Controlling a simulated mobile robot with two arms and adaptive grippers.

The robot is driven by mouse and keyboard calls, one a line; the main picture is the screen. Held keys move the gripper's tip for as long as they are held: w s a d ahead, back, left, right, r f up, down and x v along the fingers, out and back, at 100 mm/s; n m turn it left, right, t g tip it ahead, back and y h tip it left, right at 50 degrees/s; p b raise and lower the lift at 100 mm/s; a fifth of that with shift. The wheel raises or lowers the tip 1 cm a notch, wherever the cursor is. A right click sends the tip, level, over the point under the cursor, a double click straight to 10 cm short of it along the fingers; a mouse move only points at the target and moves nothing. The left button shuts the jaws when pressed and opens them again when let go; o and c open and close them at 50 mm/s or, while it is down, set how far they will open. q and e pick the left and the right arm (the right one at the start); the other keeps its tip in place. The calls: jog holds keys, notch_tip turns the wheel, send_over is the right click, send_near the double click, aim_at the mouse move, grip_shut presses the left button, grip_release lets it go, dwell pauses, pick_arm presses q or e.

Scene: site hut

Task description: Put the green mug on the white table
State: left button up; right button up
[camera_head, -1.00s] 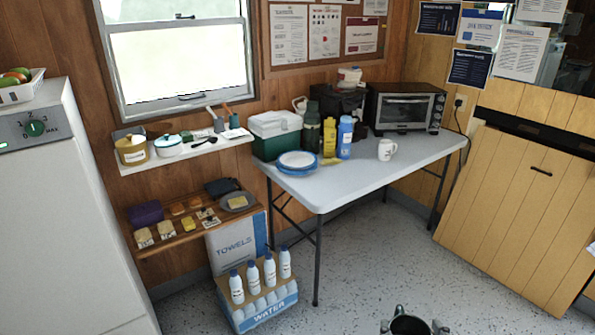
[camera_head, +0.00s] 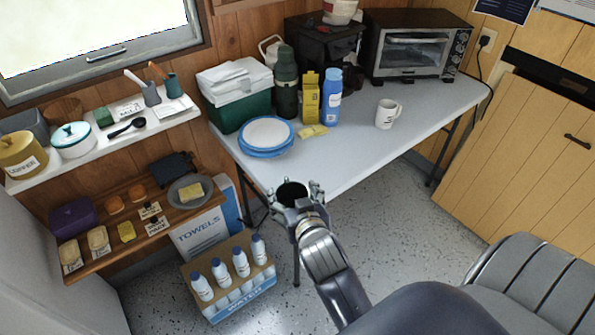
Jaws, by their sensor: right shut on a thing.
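My right gripper (camera_head: 300,192) is shut around a dark, round, open-topped vessel, which I take to be the green mug (camera_head: 291,191). Its dark opening faces up, the fingers hide most of its sides, and its colour is hard to tell. The gripper is at the near edge of the white table (camera_head: 355,152), overlapping it in the view. I cannot tell whether the mug is over the tabletop or in front of it. My left gripper is not in view.
On the table stand a white mug (camera_head: 387,114), blue and white plates (camera_head: 267,136), a green-and-white cooler (camera_head: 238,92), a green flask (camera_head: 286,82), a blue bottle (camera_head: 331,97) and a toaster oven (camera_head: 415,47). The table's front middle is clear. A water crate (camera_head: 232,283) stands on the floor.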

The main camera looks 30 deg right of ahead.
jog(key=w+d+f, duration=0.1)
jog(key=w+d, duration=0.2)
jog(key=w+d+f+p, duration=0.1)
jog(key=w+d+f, duration=0.1)
jog(key=w+d, duration=0.1)
jog(key=w+d+f+p, duration=0.1)
jog(key=w+d, duration=0.2)
jog(key=w, duration=0.1)
jog(key=shift+w+d+f, duration=0.2)
jog(key=shift+w+d, duration=0.1)
jog(key=shift+w, duration=0.05)
jog(key=shift+f, duration=0.15)
jog(key=o, duration=1.7)
jog(key=shift+c, duration=0.2)
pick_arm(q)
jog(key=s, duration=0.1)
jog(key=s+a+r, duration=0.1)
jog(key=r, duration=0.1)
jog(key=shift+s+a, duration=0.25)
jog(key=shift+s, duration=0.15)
